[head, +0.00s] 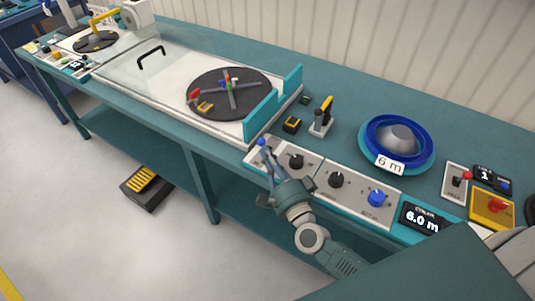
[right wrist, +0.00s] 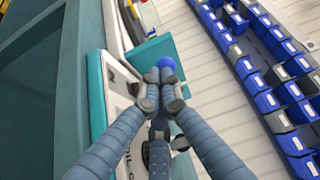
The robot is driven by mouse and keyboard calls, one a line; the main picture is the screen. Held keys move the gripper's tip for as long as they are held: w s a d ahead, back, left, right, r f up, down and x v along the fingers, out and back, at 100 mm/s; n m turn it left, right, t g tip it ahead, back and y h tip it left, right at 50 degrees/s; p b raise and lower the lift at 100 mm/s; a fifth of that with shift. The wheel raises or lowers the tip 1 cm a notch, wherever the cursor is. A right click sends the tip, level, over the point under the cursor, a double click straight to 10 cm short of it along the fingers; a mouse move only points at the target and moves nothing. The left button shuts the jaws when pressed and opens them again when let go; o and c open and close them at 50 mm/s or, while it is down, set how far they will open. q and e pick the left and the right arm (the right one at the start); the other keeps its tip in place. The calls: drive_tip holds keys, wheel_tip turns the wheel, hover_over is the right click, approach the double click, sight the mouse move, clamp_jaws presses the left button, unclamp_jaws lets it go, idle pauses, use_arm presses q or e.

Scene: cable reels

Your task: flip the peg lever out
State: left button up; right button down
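The lever with a blue ball knob (head: 262,142) stands at the left end of the front control strip. Its blue ball also shows in the right wrist view (right wrist: 167,63), just past my fingertips. My right gripper (head: 269,163) reaches up to this lever from the front. In the right wrist view its fingertips (right wrist: 158,78) are together, right against or just before the ball. The lever's stem is hidden behind the fingers, so I cannot tell whether it is between them. My left gripper is not in view.
Black dials (head: 337,180) and a blue dial (head: 377,198) sit right of the lever. A turntable (head: 221,103) with a teal guard (head: 262,114) lies behind it. A blue reel (head: 367,150) and a yellow-handled tool (head: 322,118) stand farther right. Blue bins (right wrist: 267,102) line the wall.

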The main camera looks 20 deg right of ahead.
drive_tip(key=shift+w+d+r+m+g+p, duration=0.25)
drive_tip(key=shift+d+r+m+g+p, duration=0.25)
drive_tip(key=shift+p, duration=1.1)
drive_tip(key=shift+w+d+r+m+g+p, duration=0.3)
drive_tip(key=shift+m+p, duration=0.4)
drive_tip(key=shift+p, duration=0.9)
drive_tip(key=shift+w+d+r+p, duration=0.15)
drive_tip(key=shift+r+p, duration=0.1)
drive_tip(key=shift+p, duration=0.35)
drive_tip(key=shift+w+d, duration=0.3)
drive_tip(key=shift+d, duration=0.1)
drive_tip(key=shift+w+d, duration=0.2)
drive_tip(key=shift+w, duration=0.05)
